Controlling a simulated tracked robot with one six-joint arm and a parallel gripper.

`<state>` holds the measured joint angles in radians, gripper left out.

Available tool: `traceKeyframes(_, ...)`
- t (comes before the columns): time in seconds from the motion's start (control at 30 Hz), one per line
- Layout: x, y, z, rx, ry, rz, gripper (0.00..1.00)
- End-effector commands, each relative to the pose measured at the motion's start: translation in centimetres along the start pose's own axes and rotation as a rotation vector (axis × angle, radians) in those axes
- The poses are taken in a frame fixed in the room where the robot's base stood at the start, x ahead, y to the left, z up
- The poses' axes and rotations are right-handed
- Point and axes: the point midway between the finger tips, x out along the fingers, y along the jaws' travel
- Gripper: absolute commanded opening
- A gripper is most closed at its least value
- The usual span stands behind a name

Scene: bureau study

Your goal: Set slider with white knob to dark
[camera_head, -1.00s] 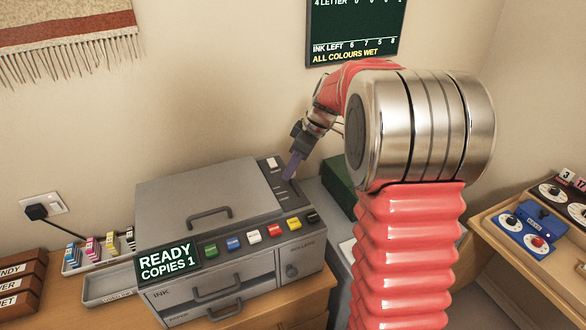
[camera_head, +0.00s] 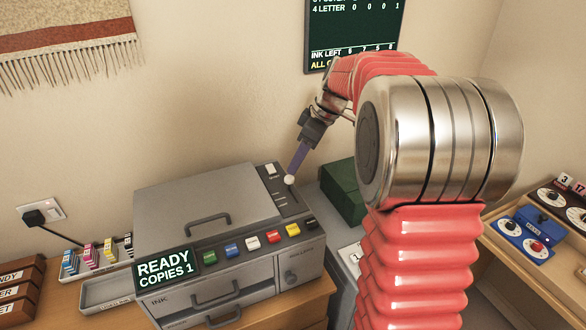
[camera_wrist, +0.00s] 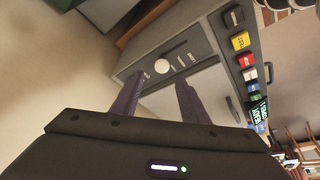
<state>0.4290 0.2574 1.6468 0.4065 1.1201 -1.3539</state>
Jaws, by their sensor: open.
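The slider's white knob (camera_head: 289,180) stands in a dark slot on the right side panel of the grey copier (camera_head: 200,195). In the wrist view the knob (camera_wrist: 162,66) sits part-way along the slot, with small labels beside it that I cannot read surely. My gripper (camera_head: 295,166) is just above the knob, pointing down. In the wrist view my gripper (camera_wrist: 156,95) is open, its two purple fingers apart, with the knob just beyond and between the fingertips, not clamped. I cannot tell whether a finger touches it.
Several coloured buttons (camera_head: 253,242) line the copier's front edge. The lid handle (camera_head: 208,221) stands up from the lid. A dark green box (camera_head: 343,190) stands to the right. A dark wall board (camera_head: 352,35) hangs behind my arm.

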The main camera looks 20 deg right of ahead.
Motion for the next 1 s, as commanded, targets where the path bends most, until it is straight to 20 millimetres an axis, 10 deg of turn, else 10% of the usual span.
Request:
traceKeyframes(0.43, -7.0, 0.1, 0.0, 0.001, 0.001, 0.002, 0.41)
traceKeyframes(1.0, -7.6, 0.1, 0.0, 0.001, 0.001, 0.001, 0.41)
